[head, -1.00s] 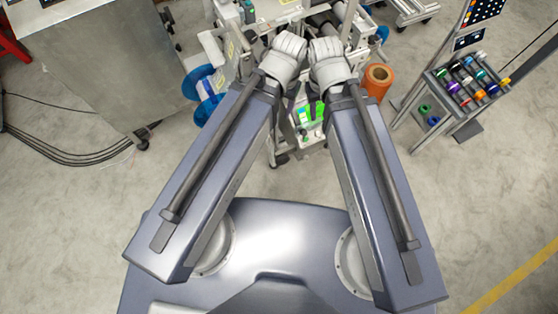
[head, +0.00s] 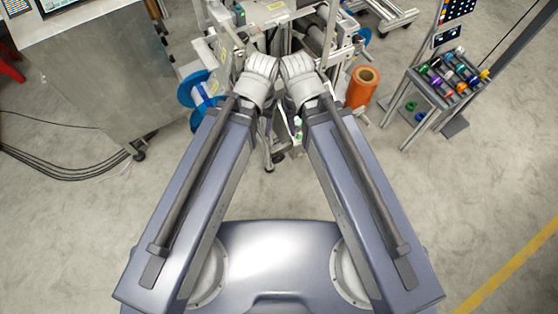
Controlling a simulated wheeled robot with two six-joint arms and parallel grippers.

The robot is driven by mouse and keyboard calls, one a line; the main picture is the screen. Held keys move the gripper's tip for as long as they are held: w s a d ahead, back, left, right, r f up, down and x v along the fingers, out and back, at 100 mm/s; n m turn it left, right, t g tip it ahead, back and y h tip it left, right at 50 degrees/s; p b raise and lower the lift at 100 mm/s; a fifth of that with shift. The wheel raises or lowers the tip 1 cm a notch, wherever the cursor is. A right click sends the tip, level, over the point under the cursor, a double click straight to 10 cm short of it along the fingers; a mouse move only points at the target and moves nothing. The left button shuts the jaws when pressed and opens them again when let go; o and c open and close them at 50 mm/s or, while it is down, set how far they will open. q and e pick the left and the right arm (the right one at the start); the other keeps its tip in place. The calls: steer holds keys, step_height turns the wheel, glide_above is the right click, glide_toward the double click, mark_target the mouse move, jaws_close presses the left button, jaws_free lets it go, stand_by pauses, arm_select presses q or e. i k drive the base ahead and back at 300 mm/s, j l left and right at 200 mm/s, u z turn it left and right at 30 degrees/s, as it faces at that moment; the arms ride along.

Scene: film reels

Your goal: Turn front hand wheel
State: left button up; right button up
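The film reel machine (head: 275,15) stands at the top middle, beyond my arms. Blue reel discs (head: 193,88) show on its left side, and an orange roll (head: 362,88) stands at its right. I cannot make out the front hand wheel; my arms cover much of the machine's near side. My two arms reach forward from my base, and their pale grey joints come close together in front of the machine. Both grippers are hidden beneath or beyond these joints, so neither fingers nor contact can be seen.
A metal cabinet (head: 90,80) on casters stands at the left, with black cables (head: 60,168) on the floor. A rack of coloured spools (head: 450,78) stands at the right. The concrete floor (head: 480,190) is open at the right, with a yellow line (head: 510,265).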

mark_target(278, 158)
steer(key=i+l+z, duration=0.25)
steer(key=i+z, duration=0.25)
steer(key=i, duration=0.2)
steer(key=k+l+u, duration=0.3)
steer(key=l+u, duration=0.2)
steer(key=k+l+u, duration=0.45)
steer(key=i+l, duration=0.05)
steer(key=l, duration=0.1)
